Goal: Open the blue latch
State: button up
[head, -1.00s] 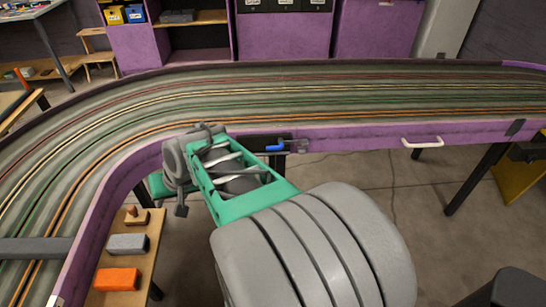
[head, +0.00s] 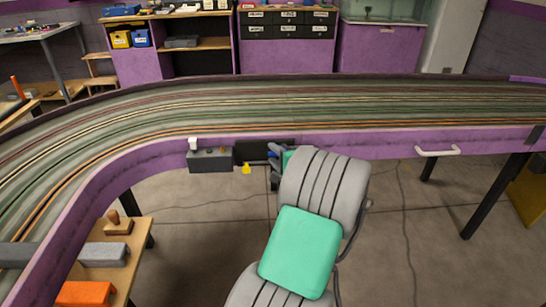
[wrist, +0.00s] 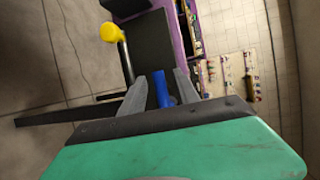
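The blue latch (wrist: 162,90) shows in the wrist view as a short blue handle between the two fingers of my gripper (wrist: 162,77). The fingers stand apart, one on each side of it, and a narrow gap shows on the left finger's side. Contact on the right finger's side is unclear. In the head view my gripper (head: 276,158) is at the purple track wall, beside a dark plate (head: 250,152). My arm hides most of the latch there.
A grey box with a white knob (head: 211,160) is fixed on the wall left of the plate. A yellow knob (head: 246,168) hangs beside it, also in the wrist view (wrist: 113,32). A white handle (head: 438,152) is farther right. A side table (head: 130,250) stands lower left.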

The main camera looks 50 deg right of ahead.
jog(key=shift+w+d+f, duration=0.1)
jog(key=shift+w+d, duration=0.15)
jog(key=shift+w, duration=0.2)
grip_shut()
dwell(1.1)
